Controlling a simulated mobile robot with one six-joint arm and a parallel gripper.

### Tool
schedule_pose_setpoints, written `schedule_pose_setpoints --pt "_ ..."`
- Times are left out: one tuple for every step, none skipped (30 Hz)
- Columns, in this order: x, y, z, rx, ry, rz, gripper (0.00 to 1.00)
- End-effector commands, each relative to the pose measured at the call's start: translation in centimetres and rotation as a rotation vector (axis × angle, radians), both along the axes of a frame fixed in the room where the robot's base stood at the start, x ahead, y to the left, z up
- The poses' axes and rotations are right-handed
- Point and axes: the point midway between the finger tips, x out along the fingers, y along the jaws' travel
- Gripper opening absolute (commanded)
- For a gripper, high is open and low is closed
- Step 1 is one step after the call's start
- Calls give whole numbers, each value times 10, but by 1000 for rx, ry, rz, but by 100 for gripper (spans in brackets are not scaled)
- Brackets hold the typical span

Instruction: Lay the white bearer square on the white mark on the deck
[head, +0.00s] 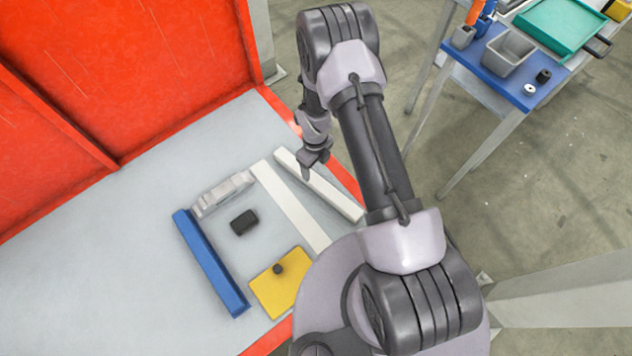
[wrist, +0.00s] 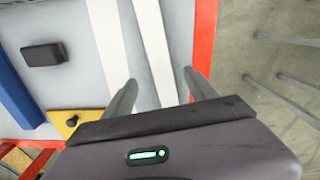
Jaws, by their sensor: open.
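The white bearer (head: 325,190) is a long pale bar lying on the grey deck, close to its red edge. The white mark (head: 291,208) is a flat strip on the deck to the left of the bearer, with bare deck between them. My gripper (head: 307,172) is over the bearer's upper part. In the wrist view my gripper (wrist: 160,77) is open, and the bearer (wrist: 152,40) runs between its two fingers. I cannot tell how high the fingertips are above the deck. The mark (wrist: 104,35) shows left of the fingers.
A blue bar (head: 210,262), a grey ingot-like piece (head: 222,193), a black block (head: 243,222) and a yellow plate (head: 280,285) with a dark knob lie left of or below the mark. A red wall (head: 130,70) stands behind. A blue-topped table (head: 490,70) is at upper right.

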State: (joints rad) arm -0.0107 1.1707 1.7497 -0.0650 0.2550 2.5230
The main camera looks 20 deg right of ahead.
Motion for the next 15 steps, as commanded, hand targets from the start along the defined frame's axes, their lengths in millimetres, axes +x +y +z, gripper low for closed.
schedule_pose_setpoints --pt "-1 0 -21 0 1 0 66" --pt "-1 0 -28 0 1 0 66" --pt "-1 0 -37 0 2 0 66" --pt "-1 0 -42 0 2 0 66" --pt "0 0 -47 0 1 0 66" --pt "0 0 -51 0 1 0 66" --pt "-1 0 -53 0 1 0 66" --pt "-1 0 -55 0 1 0 66" --pt "-1 -1 -57 0 1 0 66" --pt "-1 -1 -60 1 1 0 66" --pt "-1 -1 -64 0 0 0 66" --pt "-2 -2 -71 0 0 0 66" --pt "-3 -3 -77 0 1 0 66" --pt "-4 -3 -84 0 1 0 66" --pt "-5 -5 -93 0 1 -1 66"
